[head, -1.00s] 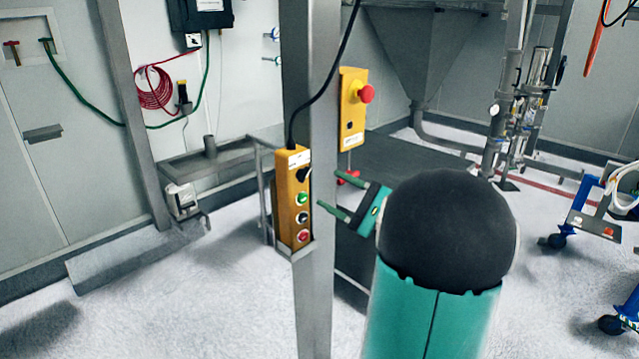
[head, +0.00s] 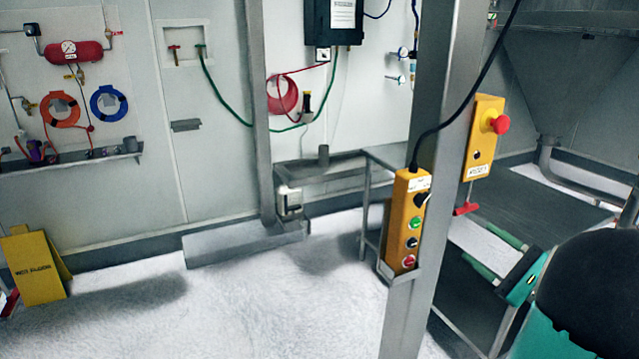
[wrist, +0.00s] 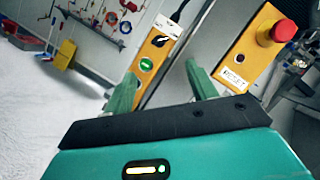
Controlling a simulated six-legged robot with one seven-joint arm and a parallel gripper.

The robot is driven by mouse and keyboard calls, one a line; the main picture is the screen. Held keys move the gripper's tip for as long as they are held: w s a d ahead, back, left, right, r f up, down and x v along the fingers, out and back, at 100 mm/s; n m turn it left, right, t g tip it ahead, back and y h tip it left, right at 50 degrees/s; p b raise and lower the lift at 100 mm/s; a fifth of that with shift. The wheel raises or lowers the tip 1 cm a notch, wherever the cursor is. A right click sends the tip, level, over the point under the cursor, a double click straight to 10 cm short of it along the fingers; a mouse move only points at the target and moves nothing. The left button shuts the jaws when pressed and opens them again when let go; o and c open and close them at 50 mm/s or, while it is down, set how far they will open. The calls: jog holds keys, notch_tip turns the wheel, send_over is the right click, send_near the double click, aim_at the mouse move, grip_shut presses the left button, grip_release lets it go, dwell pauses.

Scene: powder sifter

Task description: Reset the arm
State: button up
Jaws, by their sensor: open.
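My gripper (head: 497,262) is at the lower right of the head view, with two green fingers apart and nothing between them. It points left toward the steel post. In the wrist view its fingers (wrist: 160,88) also stand apart and empty. A yellow control box (head: 404,222) with a black knob and green, black and red buttons hangs on the post, left of the gripper. It also shows beyond the fingers in the wrist view (wrist: 153,52). A second yellow box (head: 483,140) with a red emergency button is above the gripper, apart from it.
The steel post (head: 437,110) stands close to my arm, with a black cable running down it. A yellow floor sign (head: 36,268) stands at the far left. Hose reels and a red tank (head: 76,51) are on the back wall. The white floor at centre left is clear.

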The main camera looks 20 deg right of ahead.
jog(key=w+a+f+n+g+y, duration=0.2)
jog(key=a+n+g, duration=0.3)
jog(key=a, duration=0.7)
jog(key=w+a+f+n+g+y, duration=0.1)
jog(key=w+a+n+g+y, duration=0.2)
jog(key=a+g, duration=0.7)
jog(key=s+a+f+n+h, duration=0.1)
jog(key=s+a+n+h, duration=0.3)
jog(key=a+n, duration=0.3)
jog(key=s+a+f+n+h, duration=0.1)
jog(key=s+a+n+h, duration=0.4)
jog(key=a+n+h, duration=0.2)
jog(key=shift+a+f+n+h, duration=0.2)
jog(key=shift+f+n+h, duration=0.15)
jog(key=shift+n, duration=0.25)
